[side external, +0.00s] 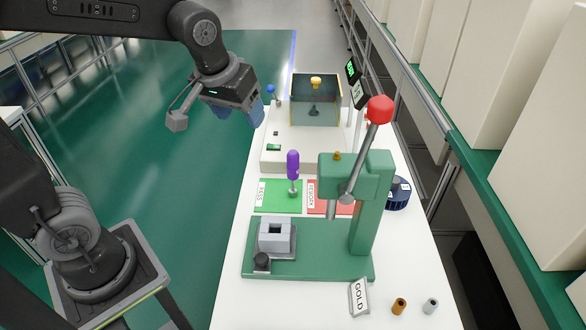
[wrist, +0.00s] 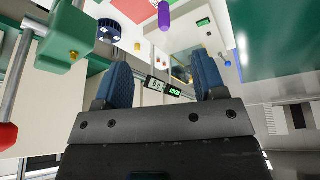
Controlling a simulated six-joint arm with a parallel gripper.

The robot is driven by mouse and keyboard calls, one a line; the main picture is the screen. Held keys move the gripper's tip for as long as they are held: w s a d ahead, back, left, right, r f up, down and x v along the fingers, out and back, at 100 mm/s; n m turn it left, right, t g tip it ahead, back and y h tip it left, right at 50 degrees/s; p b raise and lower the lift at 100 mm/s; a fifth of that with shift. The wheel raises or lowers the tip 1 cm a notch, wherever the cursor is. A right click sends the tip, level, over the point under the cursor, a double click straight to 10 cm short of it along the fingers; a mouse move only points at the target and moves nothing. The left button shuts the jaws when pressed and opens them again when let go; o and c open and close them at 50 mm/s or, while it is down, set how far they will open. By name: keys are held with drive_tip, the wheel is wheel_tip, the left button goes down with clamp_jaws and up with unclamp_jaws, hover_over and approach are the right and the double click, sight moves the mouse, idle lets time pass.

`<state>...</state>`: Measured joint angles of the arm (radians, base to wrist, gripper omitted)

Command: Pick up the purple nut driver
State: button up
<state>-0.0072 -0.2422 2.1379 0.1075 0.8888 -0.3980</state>
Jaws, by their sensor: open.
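The purple nut driver (side external: 293,165) stands upright, its purple handle up and its metal end down, on or just at the green mat (side external: 274,199) marked "PASS". It also shows in the wrist view (wrist: 164,16) at the top edge, partly cut off. My gripper (side external: 238,112) is high to the left of and behind it in the side view, well apart from it. In the wrist view the two blue fingers (wrist: 160,82) are spread with nothing between them.
A green press (side external: 368,205) with a red-knobbed lever (side external: 380,110) stands right of the driver. A red mat (side external: 346,208) lies beside the green one. A "GOLD" sign (side external: 359,298) and small cylinders stand at front right.

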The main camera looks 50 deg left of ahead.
drive_tip(key=w+a+f+n+g, duration=0.1)
drive_tip(key=w+f+n, duration=0.3)
drive_tip(key=w, duration=0.6)
drive_tip(key=n+y, duration=0.1)
approach(293, 152)
drive_tip(key=shift+g, duration=0.4)
drive_tip(key=x, duration=1.2)
drive_tip(key=shift+w+a+f, duration=0.1)
drive_tip(key=shift+w+f, duration=0.05)
drive_tip(key=shift+w, duration=0.3)
drive_tip(key=c, duration=1)
